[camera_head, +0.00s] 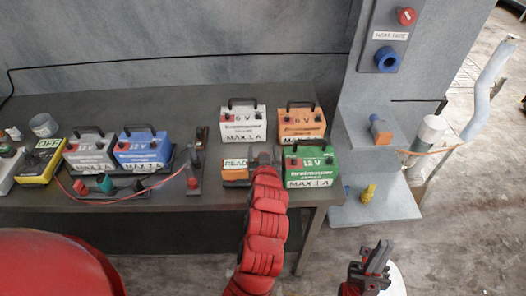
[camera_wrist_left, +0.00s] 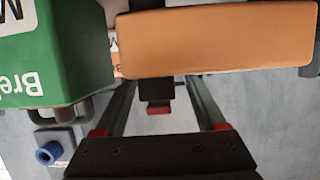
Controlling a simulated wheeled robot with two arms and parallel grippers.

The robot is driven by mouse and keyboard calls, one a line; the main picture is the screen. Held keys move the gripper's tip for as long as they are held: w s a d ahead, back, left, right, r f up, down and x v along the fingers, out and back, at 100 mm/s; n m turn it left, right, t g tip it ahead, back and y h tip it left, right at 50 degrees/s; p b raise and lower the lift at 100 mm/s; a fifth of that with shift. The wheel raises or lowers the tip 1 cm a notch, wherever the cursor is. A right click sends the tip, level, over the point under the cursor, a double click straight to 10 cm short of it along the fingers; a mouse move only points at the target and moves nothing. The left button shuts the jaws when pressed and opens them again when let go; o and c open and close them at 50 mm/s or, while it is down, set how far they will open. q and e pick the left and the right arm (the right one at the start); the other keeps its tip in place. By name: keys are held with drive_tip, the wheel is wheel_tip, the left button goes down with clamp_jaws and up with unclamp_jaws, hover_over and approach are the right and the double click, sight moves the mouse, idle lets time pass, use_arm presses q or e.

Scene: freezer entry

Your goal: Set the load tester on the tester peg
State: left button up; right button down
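An orange block with a white READ label (camera_head: 235,173), which looks like the load tester, sits on the bench left of the green battery. In the left wrist view an orange block (camera_wrist_left: 215,42) fills the upper middle. My left gripper (camera_head: 266,160) is at the right end of the labelled block; its fingers (camera_wrist_left: 160,92) stand apart with a dark, red-ended piece between them, apparently not clamped. A blue round fitting (camera_head: 386,60) on the wall panel may be the tester peg; I cannot be sure. My right gripper (camera_head: 372,264) is low, clear of the bench; its finger gap is unclear.
The green 12 V battery (camera_head: 311,166) stands close right of my left gripper. White (camera_head: 243,124) and orange (camera_head: 301,124) 6 V batteries stand behind. Grey (camera_head: 90,152) and blue (camera_head: 142,150) batteries and a yellow OFF box (camera_head: 40,163) are at left. A shelf (camera_head: 375,209) is at right.

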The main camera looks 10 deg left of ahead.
use_arm(q)
drive_tip(key=shift+s+f, duration=0.1)
drive_tip(key=shift+s+d, duration=0.2)
drive_tip(key=shift+s, duration=0.05)
drive_tip(key=v, duration=0.3)
drive_tip(key=shift+r, duration=0.3)
drive_tip(key=p+v, duration=1.2)
drive_tip(key=v, duration=0.1)
drive_tip(key=shift+s+p, duration=0.3)
drive_tip(key=shift+p, duration=0.1)
drive_tip(key=shift+f, duration=0.1)
